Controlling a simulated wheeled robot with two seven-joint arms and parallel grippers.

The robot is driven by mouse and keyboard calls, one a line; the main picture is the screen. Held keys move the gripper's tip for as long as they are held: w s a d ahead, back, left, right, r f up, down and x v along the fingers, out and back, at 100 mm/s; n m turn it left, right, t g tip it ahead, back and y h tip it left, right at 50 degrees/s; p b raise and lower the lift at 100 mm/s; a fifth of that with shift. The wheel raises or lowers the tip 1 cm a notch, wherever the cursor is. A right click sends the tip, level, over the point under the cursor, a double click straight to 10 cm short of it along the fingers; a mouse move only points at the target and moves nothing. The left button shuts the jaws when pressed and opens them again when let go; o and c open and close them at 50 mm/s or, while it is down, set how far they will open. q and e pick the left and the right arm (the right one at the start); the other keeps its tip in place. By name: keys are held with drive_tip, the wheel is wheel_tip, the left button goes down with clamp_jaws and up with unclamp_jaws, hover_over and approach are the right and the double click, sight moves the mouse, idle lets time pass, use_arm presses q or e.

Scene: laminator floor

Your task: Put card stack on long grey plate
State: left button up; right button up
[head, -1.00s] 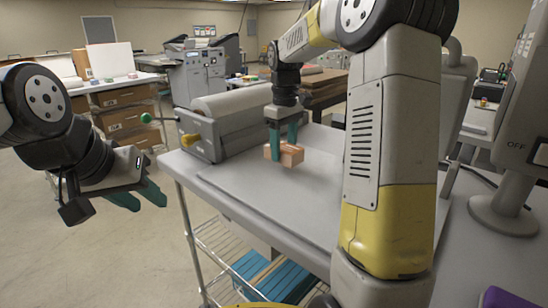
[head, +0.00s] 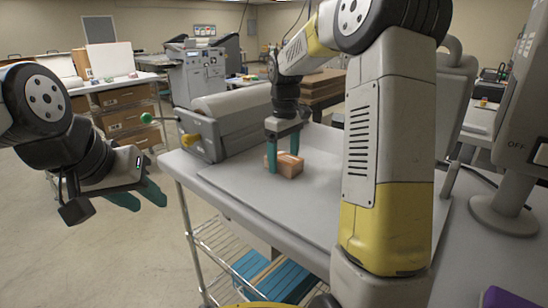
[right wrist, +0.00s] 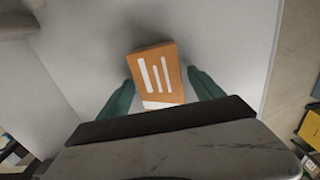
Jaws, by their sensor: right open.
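The card stack (head: 291,166) is a small orange-brown block with white bars on top; it also shows in the right wrist view (right wrist: 155,76). It rests on the long grey plate (head: 245,184), a flat light-grey slab on the table; the plate fills much of the right wrist view (right wrist: 220,35). My right gripper (head: 284,161) is open and low over the plate. Its teal fingers stand on either side of the stack, with a gap visible beside it in the right wrist view (right wrist: 161,77). My left gripper (head: 151,204) is open and empty, left of the table.
A grey laminator (head: 222,128) with a white roll and green-tipped lever stands at the plate's far left. A grey monitor-like unit (head: 505,205) stands right. My right arm hides part of the plate. A wire shelf (head: 215,245) lies below the table.

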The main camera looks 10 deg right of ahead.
sight(284, 157)
wheel_tip(284, 157, up, 11)
drive_tip(key=s+r+m+t, duration=0.2)
drive_tip(key=s+r, duration=0.1)
drive_tip(key=s, duration=0.4)
drive_tip(key=s+a+f+m+t+y, duration=0.1)
drive_tip(key=s+f+m+t, duration=0.1)
drive_tip(key=s, duration=0.6)
drive_tip(key=s+a+f+m+t+y, duration=0.1)
drive_tip(key=s+f+m+t, duration=0.1)
drive_tip(key=s, duration=0.7)
wheel_tip(284, 157, down, 3)
drive_tip(key=shift+s+r+m, duration=0.15)
drive_tip(key=shift+m, duration=0.35)
drive_tip(key=shift+a, duration=0.1)
